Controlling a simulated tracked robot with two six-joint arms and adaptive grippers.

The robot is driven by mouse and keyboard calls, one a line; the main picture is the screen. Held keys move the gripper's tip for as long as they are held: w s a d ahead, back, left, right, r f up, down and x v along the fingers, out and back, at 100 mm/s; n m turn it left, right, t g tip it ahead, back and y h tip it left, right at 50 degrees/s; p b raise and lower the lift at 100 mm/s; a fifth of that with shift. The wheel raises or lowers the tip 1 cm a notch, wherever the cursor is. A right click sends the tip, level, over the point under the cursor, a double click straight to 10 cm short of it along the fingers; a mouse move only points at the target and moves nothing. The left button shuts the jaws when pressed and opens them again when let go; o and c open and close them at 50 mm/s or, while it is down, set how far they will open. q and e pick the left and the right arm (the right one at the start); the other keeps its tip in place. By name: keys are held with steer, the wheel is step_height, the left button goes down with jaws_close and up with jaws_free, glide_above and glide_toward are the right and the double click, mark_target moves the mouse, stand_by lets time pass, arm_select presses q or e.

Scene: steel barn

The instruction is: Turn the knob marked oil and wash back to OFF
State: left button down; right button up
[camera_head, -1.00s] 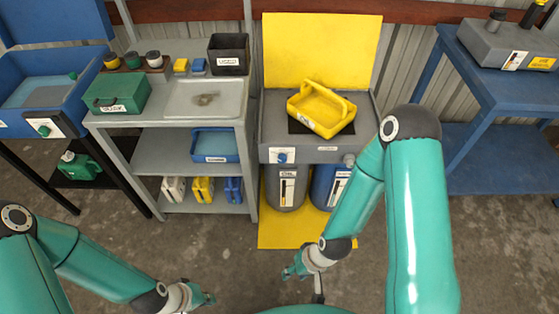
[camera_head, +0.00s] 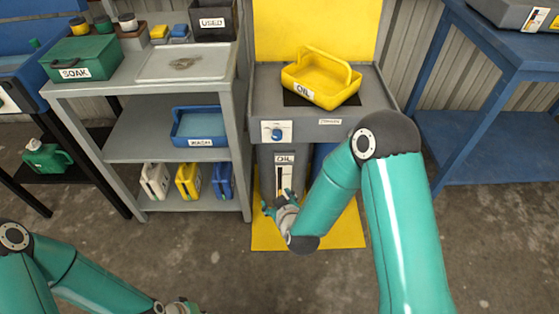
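A blue knob (camera_head: 277,134) sits on a white plate at the left of the front panel of the grey station (camera_head: 300,131). The small marks on the plate are too small to read. My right gripper (camera_head: 277,198) is below the knob, in front of the grey canister labelled OIL (camera_head: 284,161). Its two fingertips stand apart with nothing between them, clear of the knob. My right arm covers the right end of the panel. My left gripper (camera_head: 183,307) is at the bottom edge, partly cut off, so its fingers cannot be judged.
A yellow OIL basket (camera_head: 321,76) stands on the station. A grey shelf (camera_head: 150,88) to the left holds a blue WASH tray (camera_head: 200,126) and several bottles. A blue table (camera_head: 470,90) stands at the right. The floor in front is clear.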

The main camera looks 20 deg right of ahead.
steer(key=w+f+n+t+h+b, duration=0.1)
steer(key=w+f+t+h+b, duration=0.1)
steer(key=w+t+b, duration=0.3)
arm_select(q)
step_height(320, 180, down, 18)
steer(key=b, duration=1)
steer(key=shift+f, duration=0.15)
arm_select(e)
steer(key=n+t+h, duration=0.1)
steer(key=n+h, duration=0.1)
steer(key=h, duration=0.1)
glide_toward(277, 138)
steer(key=x, duration=0.9)
